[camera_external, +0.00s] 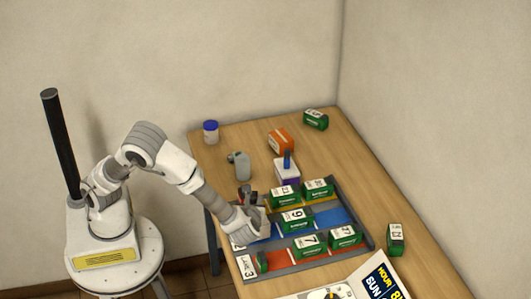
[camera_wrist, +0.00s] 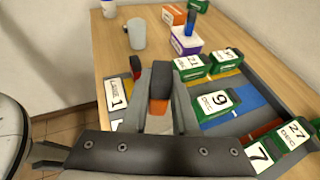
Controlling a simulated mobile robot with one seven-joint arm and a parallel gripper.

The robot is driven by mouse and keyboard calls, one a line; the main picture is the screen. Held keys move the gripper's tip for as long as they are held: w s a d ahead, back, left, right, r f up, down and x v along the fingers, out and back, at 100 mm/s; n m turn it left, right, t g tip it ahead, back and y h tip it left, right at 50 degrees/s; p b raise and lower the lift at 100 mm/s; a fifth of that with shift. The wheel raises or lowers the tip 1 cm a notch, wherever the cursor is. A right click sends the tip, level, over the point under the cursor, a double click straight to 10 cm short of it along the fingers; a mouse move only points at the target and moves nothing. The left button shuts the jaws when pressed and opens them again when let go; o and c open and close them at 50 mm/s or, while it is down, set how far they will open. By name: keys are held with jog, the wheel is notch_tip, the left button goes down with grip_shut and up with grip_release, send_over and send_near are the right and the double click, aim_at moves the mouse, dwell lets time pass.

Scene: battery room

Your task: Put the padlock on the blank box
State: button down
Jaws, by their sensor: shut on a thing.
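My gripper (camera_external: 252,222) is over the left end of the divided tray (camera_external: 366,240). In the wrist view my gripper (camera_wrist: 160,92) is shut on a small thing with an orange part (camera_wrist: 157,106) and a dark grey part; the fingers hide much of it. I cannot tell for sure whether it is the padlock. A green box labelled 9 (camera_wrist: 215,102) lies in the tray's blue lane, just right of the fingers. Other green boxes, such as the one labelled 21 (camera_external: 285,196), bear numbers too. I cannot pick out a blank box.
Behind the tray stand a grey mug (camera_external: 241,168), a blue-lidded jar (camera_external: 211,132), an orange box (camera_external: 281,141) and a purple-and-white box (camera_external: 287,172) with a blue thing on top. The table's back left is mostly clear.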

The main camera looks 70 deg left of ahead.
jog(key=shift+f, duration=1.9)
jog(key=shift+f, duration=0.1)
jog(key=shift+f+b, duration=0.15)
jog(key=shift+b, duration=0.15)
jog(key=c, duration=0.7)
grip_release()
jog(key=shift+r, duration=0.2)
jog(key=shift+d+r, duration=0.15)
jog(key=shift+d, duration=0.15)
jog(key=v, duration=1.1)
jog(key=shift+s+d+p, duration=0.1)
jog(key=shift+s+p, duration=0.15)
jog(key=shift+p, duration=0.15)
